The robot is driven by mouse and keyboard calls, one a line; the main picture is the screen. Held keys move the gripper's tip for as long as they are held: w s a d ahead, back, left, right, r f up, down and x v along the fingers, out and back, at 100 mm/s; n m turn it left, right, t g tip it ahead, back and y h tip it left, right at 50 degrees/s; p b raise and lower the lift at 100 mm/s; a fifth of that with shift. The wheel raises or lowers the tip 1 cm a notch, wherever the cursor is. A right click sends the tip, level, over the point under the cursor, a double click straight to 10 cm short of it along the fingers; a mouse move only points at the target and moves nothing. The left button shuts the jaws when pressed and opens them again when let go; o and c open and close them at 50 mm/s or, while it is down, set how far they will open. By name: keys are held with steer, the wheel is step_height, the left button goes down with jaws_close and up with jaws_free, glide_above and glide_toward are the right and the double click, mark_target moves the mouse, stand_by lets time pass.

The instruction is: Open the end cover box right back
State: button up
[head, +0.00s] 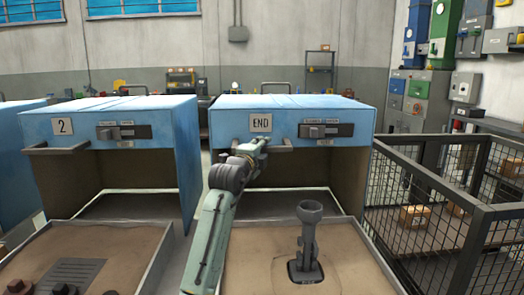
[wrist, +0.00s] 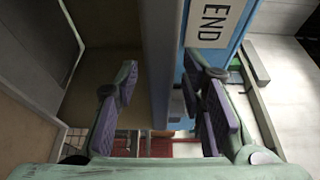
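The end cover box (head: 290,101) is a blue box with an END plate, right of centre in the head view. Its front panel hangs upright above a dark open space. A grey handle bar (head: 280,150) runs along the panel's lower edge. My gripper (head: 258,146) is at the left part of this bar and hides some of it. In the wrist view my gripper (wrist: 165,105) is open, with its padded fingers on either side of the grey bar (wrist: 160,50). Gaps show beside the bar. The END plate (wrist: 212,22) appears sideways there.
A similar blue box marked 2 (head: 62,127) stands to the left, with its own handle (head: 55,148). A sandy tray (head: 345,255) holding a grey post (head: 309,240) lies in front of the end box. A black mesh fence (head: 425,215) stands close on the right.

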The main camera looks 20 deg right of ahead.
steer(key=v, duration=1.2)
